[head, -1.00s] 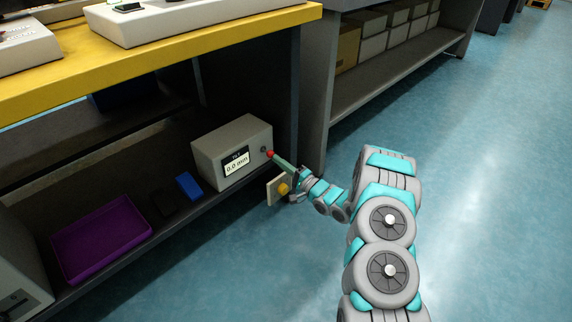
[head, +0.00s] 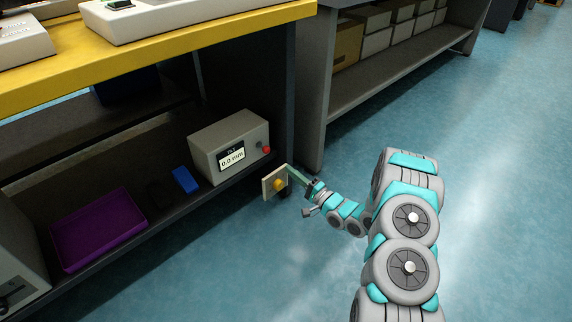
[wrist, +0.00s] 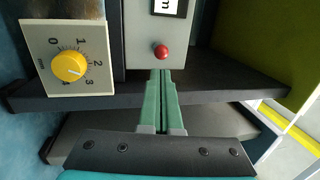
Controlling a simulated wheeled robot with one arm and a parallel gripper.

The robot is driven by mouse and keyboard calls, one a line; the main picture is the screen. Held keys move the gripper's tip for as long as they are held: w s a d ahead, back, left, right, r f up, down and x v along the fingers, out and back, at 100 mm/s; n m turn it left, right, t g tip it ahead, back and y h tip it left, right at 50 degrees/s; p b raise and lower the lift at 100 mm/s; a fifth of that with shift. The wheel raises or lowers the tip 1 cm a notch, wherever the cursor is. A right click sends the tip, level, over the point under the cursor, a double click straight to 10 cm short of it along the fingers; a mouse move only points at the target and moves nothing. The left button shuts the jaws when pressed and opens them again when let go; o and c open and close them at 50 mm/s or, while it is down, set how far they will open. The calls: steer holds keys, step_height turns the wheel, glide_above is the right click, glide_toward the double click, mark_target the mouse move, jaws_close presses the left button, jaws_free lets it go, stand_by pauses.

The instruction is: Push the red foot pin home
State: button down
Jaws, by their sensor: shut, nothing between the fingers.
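The red pin (head: 267,149) is a small round red knob on the right-hand end of a light grey box (head: 222,135). In the wrist view the red pin (wrist: 161,51) stands just beyond the fingertips, near the lower edge of the box face. My gripper (head: 289,168) is shut and empty, below and to the right of the pin in the head view. In the wrist view its green fingers (wrist: 160,72) lie together and point at the pin. A gap shows between them in the head view. The box display (head: 232,158) reads 0.0 mm.
A pale plate with a yellow dial (head: 279,184) stands at the shelf edge, close left of my fingers. A blue block (head: 185,180) and a purple tray (head: 98,229) lie on the shelf left of the box. The yellow tabletop (head: 200,42) overhangs above. Floor is clear at right.

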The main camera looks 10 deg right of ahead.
steer(key=shift+v, duration=2.7)
steer(key=shift+d, duration=0.1)
